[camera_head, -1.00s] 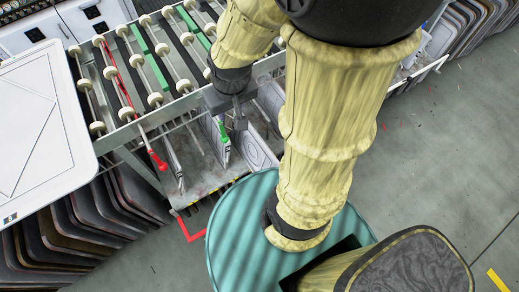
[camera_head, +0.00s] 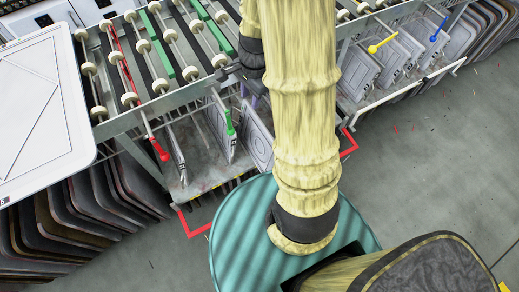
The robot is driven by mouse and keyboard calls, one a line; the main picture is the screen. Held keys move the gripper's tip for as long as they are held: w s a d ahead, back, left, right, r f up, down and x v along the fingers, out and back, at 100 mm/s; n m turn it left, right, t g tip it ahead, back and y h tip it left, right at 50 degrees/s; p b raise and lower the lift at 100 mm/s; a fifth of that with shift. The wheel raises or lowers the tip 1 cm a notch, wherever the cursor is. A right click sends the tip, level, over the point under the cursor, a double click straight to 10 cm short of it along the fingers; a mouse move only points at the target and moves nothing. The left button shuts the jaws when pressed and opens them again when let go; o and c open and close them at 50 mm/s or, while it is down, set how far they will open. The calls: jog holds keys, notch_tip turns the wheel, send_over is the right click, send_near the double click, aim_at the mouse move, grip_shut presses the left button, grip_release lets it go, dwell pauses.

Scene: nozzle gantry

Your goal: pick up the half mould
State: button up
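Several pale plate-like mould halves stand on edge in the rack. In the left bay, one is a grey half mould (camera_head: 257,140) with rounded outlines on its face, and a thinner one (camera_head: 217,124) stands left of it beside a green-tipped rod. I cannot tell which one the task means. My gripper (camera_head: 231,74) is dark and sits above the left bay, by the roller rails. It is small and partly hidden by my arm, so I cannot see whether its fingers are open or hold anything.
Rollers on rails (camera_head: 140,46) lie above the left bay. Red (camera_head: 160,150), green (camera_head: 229,122), yellow (camera_head: 383,45) and blue (camera_head: 437,33) handles stick out from the rack. A white panel (camera_head: 40,110) is at left. Grey floor at lower right is open.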

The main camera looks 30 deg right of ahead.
jog(key=w+d+f+m+b, duration=0.3)
jog(key=d+f+m, duration=0.2)
jog(key=f+m, duration=0.45)
jog(key=m+g+y+b, duration=0.1)
jog(key=m+y+b, duration=0.15)
jog(key=m, duration=0.75)
send_near(266, 129)
jog(key=shift+a+r+h+b, duration=0.15)
jog(key=shift+r+h, duration=0.1)
jog(key=shift+r, duration=0.3)
jog(key=shift+a+r+h+b, duration=0.1)
jog(key=shift+r+h+b, duration=0.1)
jog(key=shift+r, duration=0.35)
jog(key=b+x, duration=0.1)
jog(key=x, duration=1)
jog(key=shift+w+f, duration=0.1)
jog(key=shift+f, duration=0.5)
jog(key=shift+w+b+x, duration=0.2)
jog(key=shift+b+x, duration=0.2)
jog(key=shift+x, duration=2.2)
